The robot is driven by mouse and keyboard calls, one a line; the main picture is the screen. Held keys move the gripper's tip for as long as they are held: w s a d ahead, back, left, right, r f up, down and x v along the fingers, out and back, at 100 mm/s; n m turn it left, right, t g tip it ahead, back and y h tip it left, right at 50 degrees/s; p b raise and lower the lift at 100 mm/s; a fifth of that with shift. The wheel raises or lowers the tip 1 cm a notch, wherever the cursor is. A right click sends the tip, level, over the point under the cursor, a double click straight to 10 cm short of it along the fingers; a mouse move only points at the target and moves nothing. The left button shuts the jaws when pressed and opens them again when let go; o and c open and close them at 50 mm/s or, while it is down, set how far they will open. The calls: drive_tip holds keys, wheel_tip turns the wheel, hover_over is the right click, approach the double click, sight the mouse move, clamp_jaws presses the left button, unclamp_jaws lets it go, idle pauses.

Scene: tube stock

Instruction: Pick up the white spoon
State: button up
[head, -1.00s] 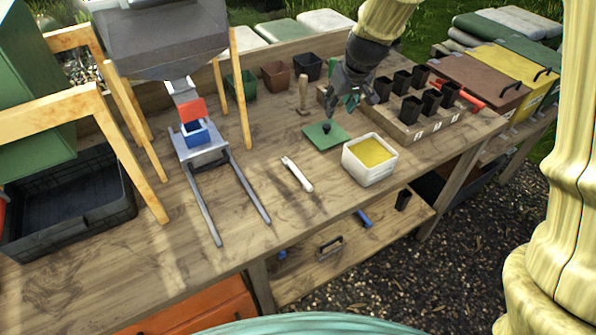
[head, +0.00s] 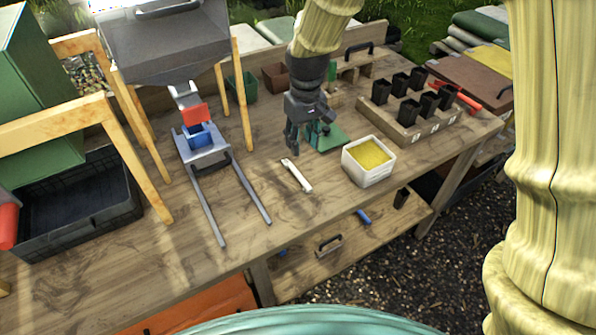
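The white spoon (head: 297,176) lies on the wooden workbench, left of a white tub (head: 369,174) of yellow material. It is a narrow white shape lying at a slant. My gripper (head: 306,143) points down just behind and above the spoon, apart from it. Its dark fingers look spread, with nothing seen between them. It partly covers a green plate with a black knob (head: 334,140).
A wooden rack of black pots (head: 405,128) stands at the right. A hopper stand with metal rails (head: 203,200) is at the left. A dark green pot (head: 243,86) stands behind. The bench in front of the spoon is clear.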

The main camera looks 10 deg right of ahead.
drive_tip(key=s, duration=0.1)
drive_tip(key=p, duration=0.1)
hover_over(298, 173)
drive_tip(key=shift+w+d+f, duration=0.1)
drive_tip(key=shift+d+f, duration=0.05)
drive_tip(key=shift+f, duration=1.3)
drive_tip(key=shift+d+f, duration=0.1)
drive_tip(key=shift+f, duration=1.3)
drive_tip(key=shift+a+f+p, duration=0.15)
drive_tip(key=shift+f+p, duration=0.7)
drive_tip(key=shift+f, duration=0.25)
drive_tip(key=shift+a+f+p, duration=0.1)
drive_tip(key=shift+f+p, duration=0.3)
drive_tip(key=shift+f, duration=1.15)
drive_tip(key=shift+s, duration=0.2)
drive_tip(key=shift+c, duration=0.4)
clamp_jaws()
